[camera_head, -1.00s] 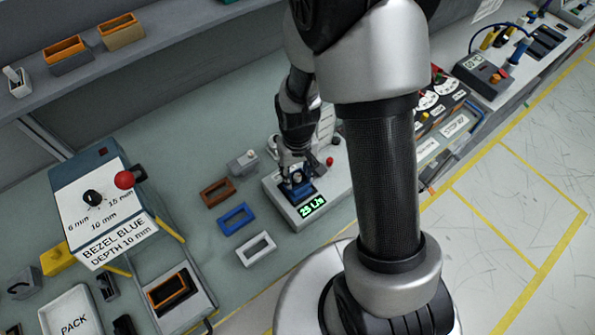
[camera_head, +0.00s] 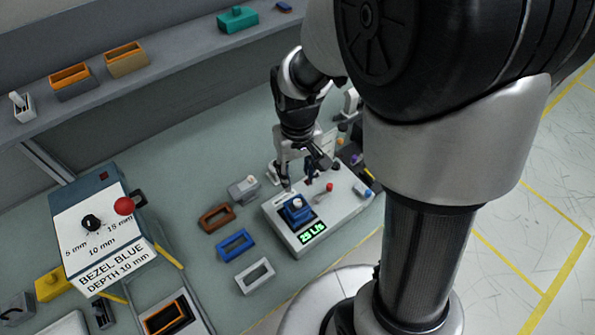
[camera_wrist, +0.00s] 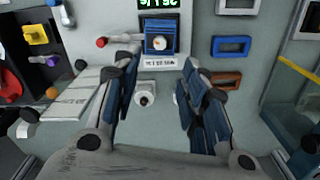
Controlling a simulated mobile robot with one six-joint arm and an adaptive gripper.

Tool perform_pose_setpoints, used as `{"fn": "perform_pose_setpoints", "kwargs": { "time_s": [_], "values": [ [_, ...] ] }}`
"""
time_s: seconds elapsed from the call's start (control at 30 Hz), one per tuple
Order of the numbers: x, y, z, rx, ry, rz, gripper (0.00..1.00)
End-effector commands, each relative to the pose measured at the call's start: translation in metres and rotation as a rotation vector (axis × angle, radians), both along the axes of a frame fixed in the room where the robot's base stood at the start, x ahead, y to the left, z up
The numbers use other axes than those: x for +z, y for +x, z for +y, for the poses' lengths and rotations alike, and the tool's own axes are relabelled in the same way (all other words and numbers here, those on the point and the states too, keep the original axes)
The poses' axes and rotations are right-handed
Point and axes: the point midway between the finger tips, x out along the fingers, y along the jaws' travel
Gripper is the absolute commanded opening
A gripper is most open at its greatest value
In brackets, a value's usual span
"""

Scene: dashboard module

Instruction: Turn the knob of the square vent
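The square vent (camera_head: 297,212) is a blue block with a pale round knob (camera_head: 296,203) on top. It sits on a light grey test box with a green display (camera_head: 312,232). The vent is below the fingertips' line of reach, uncovered.
Brown (camera_head: 217,216), blue (camera_head: 236,244) and white (camera_head: 255,275) frames lie left of the box. A red-tipped lever (camera_head: 329,187) stands on the box, right of the vent. A small grey device (camera_head: 243,188) stands behind the frames. A bezel sign box (camera_head: 103,225) is further left.

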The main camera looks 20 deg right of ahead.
Motion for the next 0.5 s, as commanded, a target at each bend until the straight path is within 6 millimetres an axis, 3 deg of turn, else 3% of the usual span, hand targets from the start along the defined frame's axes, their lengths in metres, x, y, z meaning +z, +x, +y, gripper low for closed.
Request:
{"fn": "perform_pose_setpoints", "kwargs": {
  "time_s": [0.33, 0.5],
  "values": [
    [0.002, 0.0, 0.0, 0.01, 0.0, -0.001, 0.39],
    [0.017, 0.007, 0.0, 0.217, -0.002, -0.012, 0.39]
  ]
}}
